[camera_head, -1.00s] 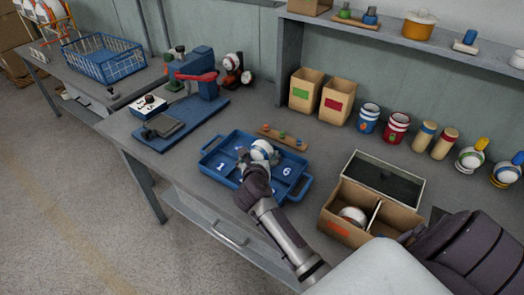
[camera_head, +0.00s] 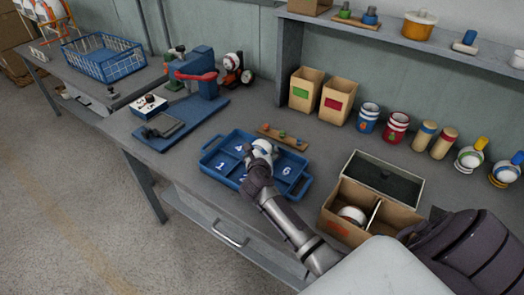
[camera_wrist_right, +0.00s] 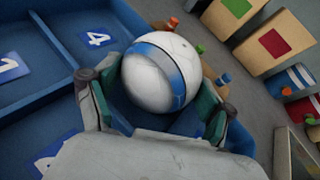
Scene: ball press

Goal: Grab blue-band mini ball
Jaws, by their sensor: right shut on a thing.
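The blue-band mini ball (camera_wrist_right: 158,74) is white with a blue stripe. It sits between the fingers of my right gripper (camera_wrist_right: 155,100), which is shut on it, with one green-lined finger on each side. In the head view the ball (camera_head: 262,148) shows at the tip of my right gripper (camera_head: 260,158), over the back part of the blue tray (camera_head: 213,165). The gripper hides part of the ball and part of the tray. I cannot tell whether the ball touches the tray floor. My left gripper is not in view.
The tray has numbered compartments. A wooden strip with small pegs (camera_head: 282,137) lies behind it. A cardboard box (camera_head: 345,229) holding another white ball (camera_head: 352,215) stands to the right. A blue press (camera_head: 195,75) is at the back left. Cartons and cans line the back.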

